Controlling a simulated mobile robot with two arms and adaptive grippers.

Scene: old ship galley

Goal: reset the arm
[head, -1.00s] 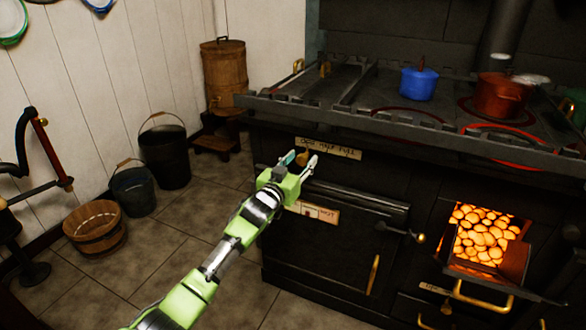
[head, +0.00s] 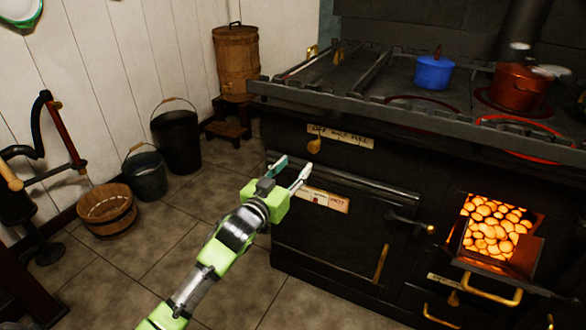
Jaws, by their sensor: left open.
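My left arm is green and grey and reaches up from the bottom of the head view. Its gripper (head: 289,172) is open and empty, with its two fingers apart. It is in front of the black stove (head: 340,240), near the upper part of the oven door with the paper label (head: 322,199). I cannot tell whether a fingertip touches the stove. My right gripper is not in view.
A blue pot (head: 434,73) and a red pot (head: 518,88) stand on the stove top. The firebox (head: 494,232) glows at the right. Buckets (head: 177,142), a wooden tub (head: 107,210) and a wooden barrel (head: 236,62) stand at the left. Tiled floor between is clear.

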